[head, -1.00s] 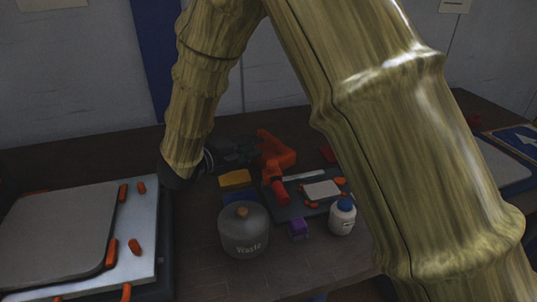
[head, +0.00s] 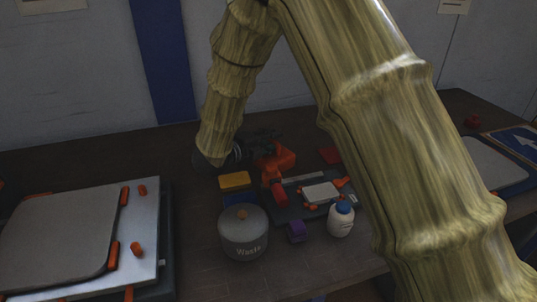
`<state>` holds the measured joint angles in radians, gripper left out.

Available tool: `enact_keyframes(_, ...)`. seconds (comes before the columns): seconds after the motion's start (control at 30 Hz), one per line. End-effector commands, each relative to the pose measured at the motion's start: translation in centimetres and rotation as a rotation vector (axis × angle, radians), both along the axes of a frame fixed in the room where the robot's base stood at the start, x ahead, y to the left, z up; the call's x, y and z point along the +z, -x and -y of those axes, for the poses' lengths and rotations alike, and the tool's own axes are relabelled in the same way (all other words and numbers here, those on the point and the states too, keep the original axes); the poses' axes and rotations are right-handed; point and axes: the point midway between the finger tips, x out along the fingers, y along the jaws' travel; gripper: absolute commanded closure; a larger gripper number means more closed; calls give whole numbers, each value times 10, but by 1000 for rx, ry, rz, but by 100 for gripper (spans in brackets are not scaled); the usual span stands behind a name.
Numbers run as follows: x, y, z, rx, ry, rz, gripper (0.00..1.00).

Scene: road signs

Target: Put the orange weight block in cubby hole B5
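A yellow-orange block (head: 234,180) lies on the table behind the lidded grey pot. It is the nearest match to the orange weight block, but its exact hue is hard to tell in the dim light. My gripper (head: 272,141) is dark and points to the right, behind and to the right of that block. It overlaps the top of a larger orange object (head: 276,163) in the picture. I cannot tell whether they touch. The fingers are small and dark, so their opening is unclear. No cubby hole or B5 label shows.
The grey "Waste" pot (head: 244,238), a purple block (head: 297,231) and a white bottle with a blue cap (head: 341,221) stand in front. A dark tray (head: 289,212) lies behind them. A sign plate fixture (head: 60,240) fills the left. My arm hides the right middle.

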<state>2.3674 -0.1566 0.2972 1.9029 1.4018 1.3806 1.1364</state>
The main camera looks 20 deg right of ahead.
Motion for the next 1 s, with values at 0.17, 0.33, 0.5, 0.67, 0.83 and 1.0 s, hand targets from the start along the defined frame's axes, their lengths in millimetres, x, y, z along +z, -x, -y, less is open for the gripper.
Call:
enact_keyframes(0.17, 0, 0, 0, 0, 0, 0, 88)
enact_keyframes(0.33, 0, 0, -1, 0, 0, 0, 100)
enact_keyframes(0.5, 0, 0, -1, 0, 0, 0, 100)
enact_keyframes(0.67, 1, 0, -1, 1, 1, 2, 100)
enact_keyframes(0.83, 3, 0, -1, 1, 1, 3, 100)
enact_keyframes(1.0, 17, -1, -1, 0, 1, 4, 100)
